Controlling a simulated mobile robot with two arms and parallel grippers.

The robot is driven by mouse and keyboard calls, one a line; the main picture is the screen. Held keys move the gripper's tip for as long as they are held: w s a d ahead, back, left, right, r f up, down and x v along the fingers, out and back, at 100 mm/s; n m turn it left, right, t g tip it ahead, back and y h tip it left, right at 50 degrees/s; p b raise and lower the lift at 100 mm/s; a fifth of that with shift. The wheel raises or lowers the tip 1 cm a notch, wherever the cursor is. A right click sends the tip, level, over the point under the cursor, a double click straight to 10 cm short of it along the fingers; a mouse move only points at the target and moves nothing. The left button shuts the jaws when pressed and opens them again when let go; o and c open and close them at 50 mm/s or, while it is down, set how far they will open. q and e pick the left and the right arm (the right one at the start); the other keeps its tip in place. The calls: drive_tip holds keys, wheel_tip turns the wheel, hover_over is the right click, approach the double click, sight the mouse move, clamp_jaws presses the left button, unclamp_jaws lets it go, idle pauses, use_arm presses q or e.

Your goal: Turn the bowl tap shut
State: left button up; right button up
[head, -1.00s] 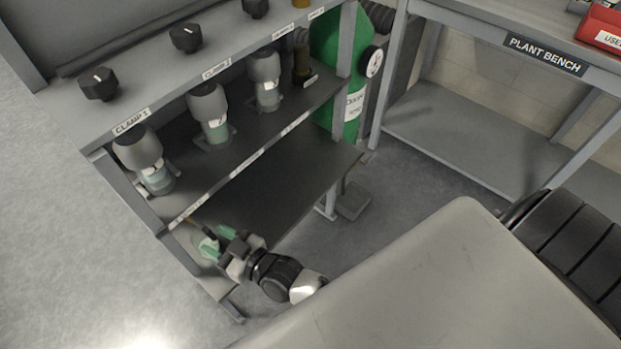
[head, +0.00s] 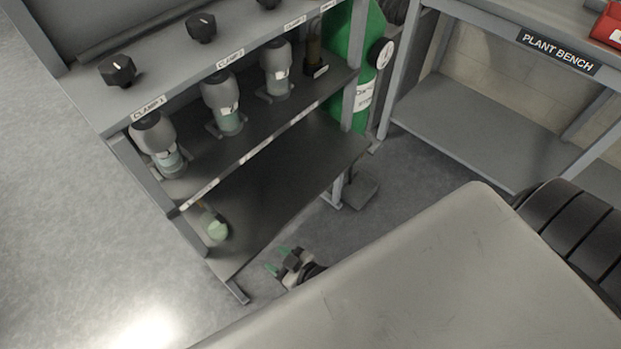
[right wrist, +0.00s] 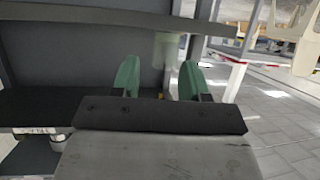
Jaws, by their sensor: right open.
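A pale green rounded piece (head: 216,229) with a thin brownish stem sits at the left front end of the lower shelf; I cannot tell whether it is the bowl tap. My right gripper (head: 278,262), with green fingertips, is open and empty, apart from it, in front of the shelf edge. In the right wrist view the two green fingers (right wrist: 157,80) stand apart. Beyond them a pale translucent cylinder (right wrist: 165,48) hangs below a shelf edge, with a small yellow bit under it. My left gripper is not in view.
Several grey-topped bowls (head: 221,101) stand on the middle shelf under black knobs (head: 118,70). A green cylinder with a gauge (head: 381,53) stands at the rack's right end. The plant bench (head: 555,52) is at right. The floor left of the rack is clear.

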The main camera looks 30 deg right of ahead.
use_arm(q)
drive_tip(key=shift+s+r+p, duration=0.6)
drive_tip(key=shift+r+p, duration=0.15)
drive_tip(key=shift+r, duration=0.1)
use_arm(e)
drive_tip(key=s+d+f+g+h, duration=0.2)
drive_tip(key=s+d+f+g, duration=0.1)
drive_tip(key=s+d+f, duration=0.2)
wheel_tip(320, 180, down, 4)
drive_tip(key=shift+s+f+m, duration=0.15)
drive_tip(key=shift+s+m, duration=0.15)
drive_tip(key=shift+s, duration=0.7)
